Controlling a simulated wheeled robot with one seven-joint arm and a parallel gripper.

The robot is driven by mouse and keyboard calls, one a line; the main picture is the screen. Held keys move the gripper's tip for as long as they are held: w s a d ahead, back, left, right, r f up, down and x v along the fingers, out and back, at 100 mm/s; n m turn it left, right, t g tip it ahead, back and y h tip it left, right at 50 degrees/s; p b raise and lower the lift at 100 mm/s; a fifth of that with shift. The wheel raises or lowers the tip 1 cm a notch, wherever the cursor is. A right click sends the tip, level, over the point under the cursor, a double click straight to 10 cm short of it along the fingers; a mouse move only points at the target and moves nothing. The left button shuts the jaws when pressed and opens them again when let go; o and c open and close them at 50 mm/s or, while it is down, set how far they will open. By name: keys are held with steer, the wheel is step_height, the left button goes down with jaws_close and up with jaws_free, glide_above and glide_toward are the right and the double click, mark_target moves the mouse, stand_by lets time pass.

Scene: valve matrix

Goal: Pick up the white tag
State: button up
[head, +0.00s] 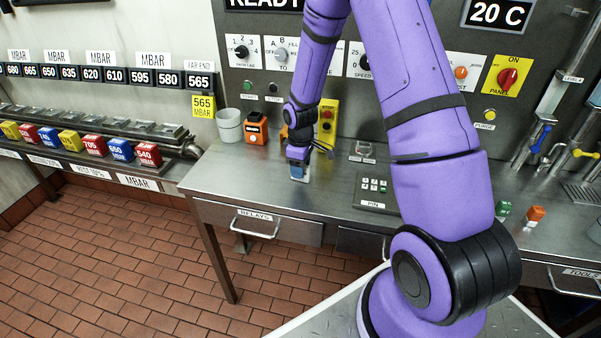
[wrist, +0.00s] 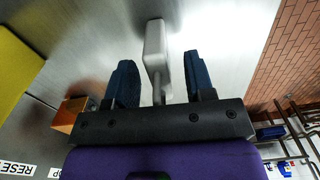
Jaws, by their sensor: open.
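The white tag (wrist: 154,45) is a pale, rounded slab with a thin stem, standing over the steel bench top in the wrist view. My gripper (wrist: 160,78) is open, with one dark blue finger on each side of the tag's lower part and stem.
The steel bench (head: 250,185) has clear room left of my gripper. An orange box (head: 255,128) and a grey cup (head: 229,125) stand behind left, a yellow button box (head: 327,122) behind right. A PIN keypad (head: 375,190) lies to the right.

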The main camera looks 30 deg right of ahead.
jaws_close()
steer(key=shift+r, duration=0.15)
